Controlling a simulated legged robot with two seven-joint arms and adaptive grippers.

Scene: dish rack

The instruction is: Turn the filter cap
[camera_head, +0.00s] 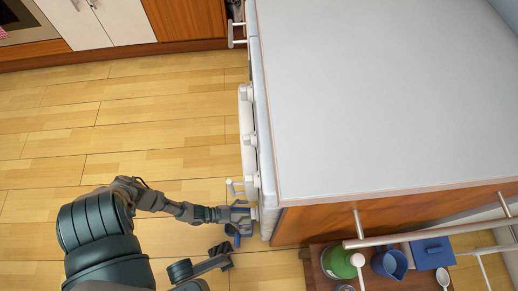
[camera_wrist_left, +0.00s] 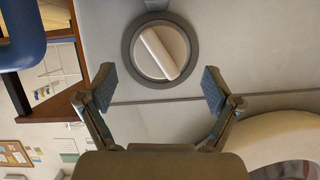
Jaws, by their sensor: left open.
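The filter cap (camera_wrist_left: 163,51) is a round pale disc with a raised bar across it, inside a dark grey ring on a light panel. It sits at the top middle of the left wrist view. My left gripper (camera_wrist_left: 158,91) is open, its two blue-padded fingers spread wide at either side of the cap's lower part. They look apart from it and nothing is between them. In the head view my left gripper (camera_head: 238,222) is at the lower front of the white appliance (camera_head: 245,130); the cap cannot be made out there. My right gripper cannot be made out.
A large pale countertop (camera_head: 390,100) overhangs the appliance. A wooden shelf (camera_head: 318,266) at the lower right holds a green bottle (camera_head: 338,262), a blue jug (camera_head: 390,263) and a blue box (camera_head: 433,253). The wooden floor (camera_head: 130,115) to the left is clear.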

